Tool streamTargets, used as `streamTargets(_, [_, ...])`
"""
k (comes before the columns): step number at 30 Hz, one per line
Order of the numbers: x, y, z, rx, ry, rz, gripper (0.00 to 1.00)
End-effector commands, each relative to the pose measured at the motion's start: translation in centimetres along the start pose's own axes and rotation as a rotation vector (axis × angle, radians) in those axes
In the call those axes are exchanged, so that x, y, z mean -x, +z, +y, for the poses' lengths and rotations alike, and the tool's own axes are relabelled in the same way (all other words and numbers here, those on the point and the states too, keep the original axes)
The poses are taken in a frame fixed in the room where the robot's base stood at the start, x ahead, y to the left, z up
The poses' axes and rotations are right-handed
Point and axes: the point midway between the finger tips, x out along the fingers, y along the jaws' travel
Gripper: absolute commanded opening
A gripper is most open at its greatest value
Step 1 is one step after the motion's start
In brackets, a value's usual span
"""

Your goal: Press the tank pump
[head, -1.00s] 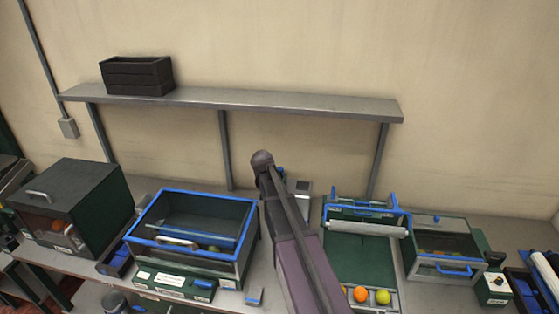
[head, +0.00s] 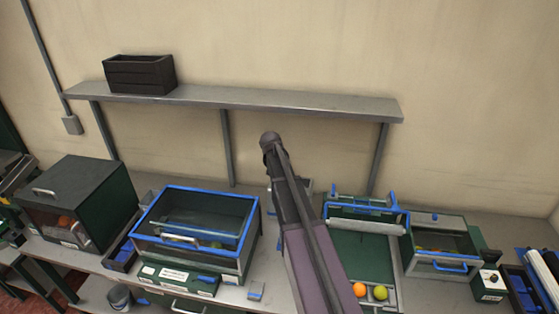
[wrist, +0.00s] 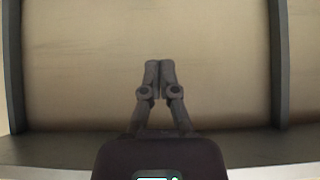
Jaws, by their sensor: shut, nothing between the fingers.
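The blue-rimmed tank (head: 257,222) stands on the bench left of my arm in the head view. A panel with a white label and blue parts (head: 178,278) sits at its front. A small grey block with a blue top (head: 256,291) lies at the bench's front edge. I cannot tell which part is the pump. My gripper (wrist: 159,68) is shut and empty in the wrist view, with the bare wall ahead of it. In the head view my raised arm hides the fingers and part of the bench behind it.
A wall shelf (head: 300,105) holds a dark crate (head: 140,75) at its left. A dark green box (head: 75,195) stands left of the tank. Right of my arm are a green tray (head: 360,255) with fruit, a blue-rimmed bin (head: 445,267) and a control box (head: 489,282).

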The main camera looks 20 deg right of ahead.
Motion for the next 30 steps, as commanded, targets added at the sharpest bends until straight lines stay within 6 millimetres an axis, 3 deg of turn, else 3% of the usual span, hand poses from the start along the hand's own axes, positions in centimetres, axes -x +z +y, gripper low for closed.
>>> streamTargets(8, [-1.8, 0.1, 0.0, -0.001, 0.000, 0.000, 0.00])
streamTargets(30, [-9.5, 0.2, -0.1, 0.000, -0.001, 0.000, 0.00])
